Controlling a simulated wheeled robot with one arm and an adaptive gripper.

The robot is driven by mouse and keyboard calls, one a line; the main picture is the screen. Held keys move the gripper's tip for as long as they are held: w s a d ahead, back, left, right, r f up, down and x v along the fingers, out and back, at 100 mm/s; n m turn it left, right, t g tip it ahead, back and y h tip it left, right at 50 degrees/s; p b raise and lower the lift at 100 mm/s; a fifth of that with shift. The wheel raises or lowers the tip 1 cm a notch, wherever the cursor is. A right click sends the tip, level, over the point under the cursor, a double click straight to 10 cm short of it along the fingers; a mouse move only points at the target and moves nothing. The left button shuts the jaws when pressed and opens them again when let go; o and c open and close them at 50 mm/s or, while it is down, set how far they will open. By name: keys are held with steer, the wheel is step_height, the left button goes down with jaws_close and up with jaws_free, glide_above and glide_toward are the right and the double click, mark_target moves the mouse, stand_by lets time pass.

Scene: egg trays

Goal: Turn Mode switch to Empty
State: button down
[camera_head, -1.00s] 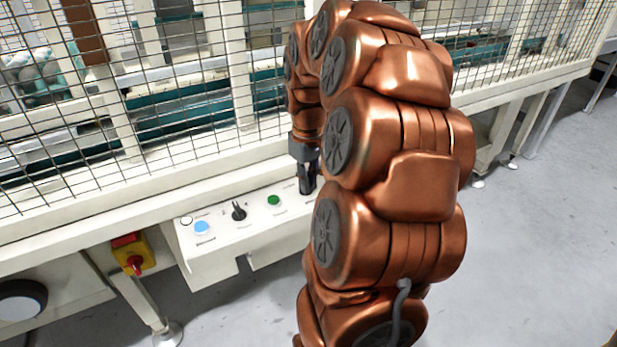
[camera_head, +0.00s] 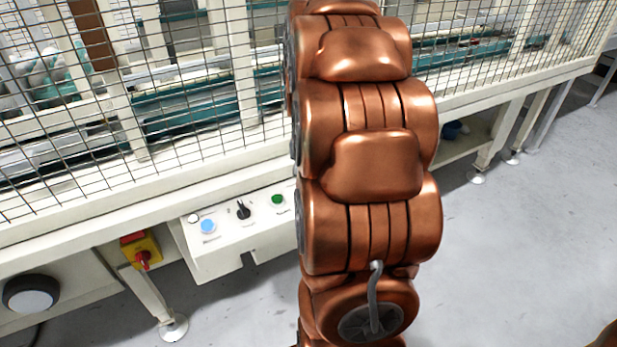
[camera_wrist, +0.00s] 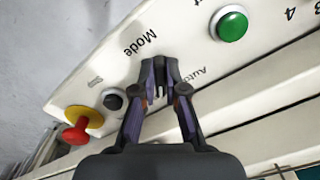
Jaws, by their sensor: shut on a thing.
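In the wrist view my gripper (camera_wrist: 162,76) is at the panel, beside the printed word "Mode". Its two dark fingers are shut on the Mode switch (camera_wrist: 160,92), a small black part mostly hidden between them. The word "Auto" is printed to the right of the fingers. Small print to the left is too blurred to read for certain. I cannot tell which way the switch points. In the head view my copper arm hides the gripper and the Mode switch.
A green button (camera_wrist: 230,24) lies at upper right in the wrist view. A black knob (camera_wrist: 114,99) and a red emergency stop (camera_wrist: 76,132) lie left. The head view shows a blue button (camera_head: 208,226), another black switch (camera_head: 243,210) and wire fencing (camera_head: 190,110) above the panel.

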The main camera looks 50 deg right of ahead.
steer(key=shift+m, duration=0.5)
steer(key=c, duration=1.2)
jaws_free()
steer(key=shift+r, duration=0.1)
step_height(320, 180, up, 12)
steer(key=shift+f, duration=0.1)
steer(key=shift+a, duration=0.1)
